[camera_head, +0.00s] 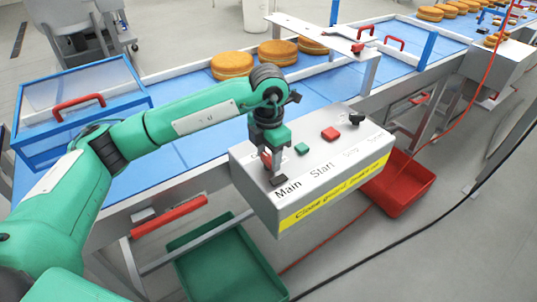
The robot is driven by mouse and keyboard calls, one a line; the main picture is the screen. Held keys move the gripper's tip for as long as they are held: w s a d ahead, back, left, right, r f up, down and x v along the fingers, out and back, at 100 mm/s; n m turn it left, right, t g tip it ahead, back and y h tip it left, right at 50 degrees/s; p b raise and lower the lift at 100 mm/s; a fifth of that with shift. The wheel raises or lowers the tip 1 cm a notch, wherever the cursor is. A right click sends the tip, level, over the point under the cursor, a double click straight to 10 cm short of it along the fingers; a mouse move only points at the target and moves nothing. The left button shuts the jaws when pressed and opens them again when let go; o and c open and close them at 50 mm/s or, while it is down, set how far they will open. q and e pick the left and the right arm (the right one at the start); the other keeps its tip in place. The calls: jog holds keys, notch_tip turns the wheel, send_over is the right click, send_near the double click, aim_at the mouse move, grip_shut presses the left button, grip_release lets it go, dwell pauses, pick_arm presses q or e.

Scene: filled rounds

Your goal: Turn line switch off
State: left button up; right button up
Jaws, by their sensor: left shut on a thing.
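A grey control box (243,170) is fixed to the near side of the conveyor, with the labels Main, Start, Stop and one more too blurred to read surely. My left gripper (275,176) points down at the box's left end, by the Main label, and is shut on the main switch. The switch is mostly hidden by the fingers; a bit of red (266,158) shows beside them. I cannot tell which way it is set. My right gripper is out of view.
To the right on the box are a green button (301,148), a red button (330,133) and a black knob (356,118). Round cakes (232,65) lie on the blue belt (310,88) behind. Green (225,262) and red (405,188) crates lie below.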

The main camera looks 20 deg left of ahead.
aim_at(268, 157)
pick_arm(q)
jog(key=shift+r, duration=0.1)
jog(key=o, duration=1)
jog(key=shift+c, duration=0.2)
notch_tip(268, 157, up, 14)
jog(key=b, duration=0.1)
jog(key=shift+b, duration=0.3)
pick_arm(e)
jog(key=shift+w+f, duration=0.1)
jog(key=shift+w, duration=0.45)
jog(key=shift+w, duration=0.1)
